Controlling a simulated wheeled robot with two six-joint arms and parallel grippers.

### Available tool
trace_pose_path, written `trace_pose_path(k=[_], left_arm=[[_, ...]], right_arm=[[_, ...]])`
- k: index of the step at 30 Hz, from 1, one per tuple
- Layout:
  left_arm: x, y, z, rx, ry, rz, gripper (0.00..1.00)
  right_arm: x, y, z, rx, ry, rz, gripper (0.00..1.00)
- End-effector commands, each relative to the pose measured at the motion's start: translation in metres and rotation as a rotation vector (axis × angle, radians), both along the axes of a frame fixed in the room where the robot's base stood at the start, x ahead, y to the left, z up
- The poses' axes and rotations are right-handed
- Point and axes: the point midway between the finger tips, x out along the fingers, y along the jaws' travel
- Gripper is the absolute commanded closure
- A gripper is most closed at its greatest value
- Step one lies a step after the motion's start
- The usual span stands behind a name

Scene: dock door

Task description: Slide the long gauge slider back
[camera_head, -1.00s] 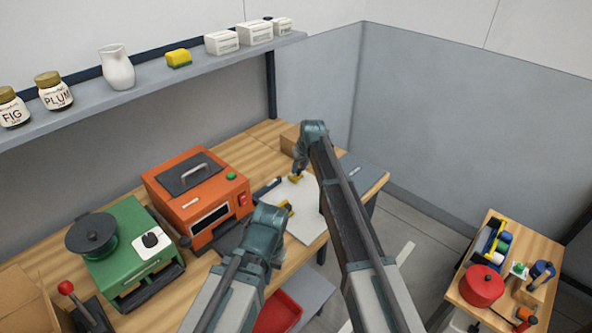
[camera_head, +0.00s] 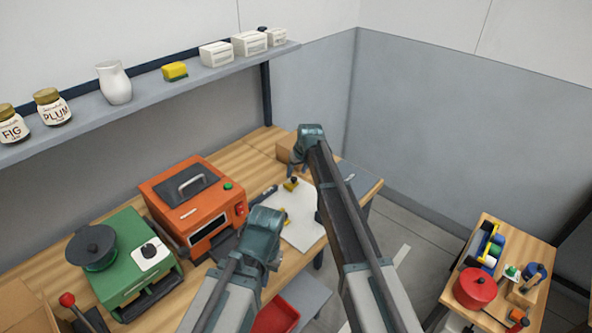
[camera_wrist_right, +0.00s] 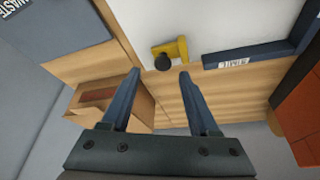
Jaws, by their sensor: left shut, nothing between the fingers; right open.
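A yellow slider piece with a dark knob (camera_head: 291,184) sits near the far edge of a white board (camera_head: 303,232) on the bench. In the right wrist view, the yellow piece (camera_wrist_right: 170,50) lies just beyond the fingertips of my right gripper (camera_wrist_right: 158,74), which is open and empty. In the head view my right gripper (camera_head: 304,166) is just right of the piece, apart from it.
A dark bar with a white label (camera_wrist_right: 250,54) lies along the board's edge. A cardboard box (camera_wrist_right: 110,98) stands close by my right gripper. The orange machine (camera_head: 192,203) and green machine (camera_head: 128,257) fill the bench's left.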

Motion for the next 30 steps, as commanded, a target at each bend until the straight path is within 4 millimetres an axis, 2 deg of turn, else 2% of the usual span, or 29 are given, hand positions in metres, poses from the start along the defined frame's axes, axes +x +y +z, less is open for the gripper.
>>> trace_pose_path(k=[1, 15, 21, 30], left_arm=[[0.0, 0.0, 0.015, 0.0, 0.0, 0.0, 1.0], [0.0, 0.0, 0.086, 0.0, 0.0, -0.002, 1.0], [0.0, 0.0, 0.099, -0.001, 0.0, 0.001, 1.0], [0.0, 0.0, 0.098, -0.001, 0.0, 0.001, 1.0]], right_arm=[[-0.004, -0.002, 0.015, 0.0, 0.0, 0.0, 0.39], [-0.031, -0.013, 0.086, 0.0, 0.0, -0.001, 0.39], [-0.037, -0.016, 0.099, 0.0, -0.001, -0.001, 0.39], [-0.037, -0.016, 0.098, 0.0, -0.001, -0.001, 0.39]])
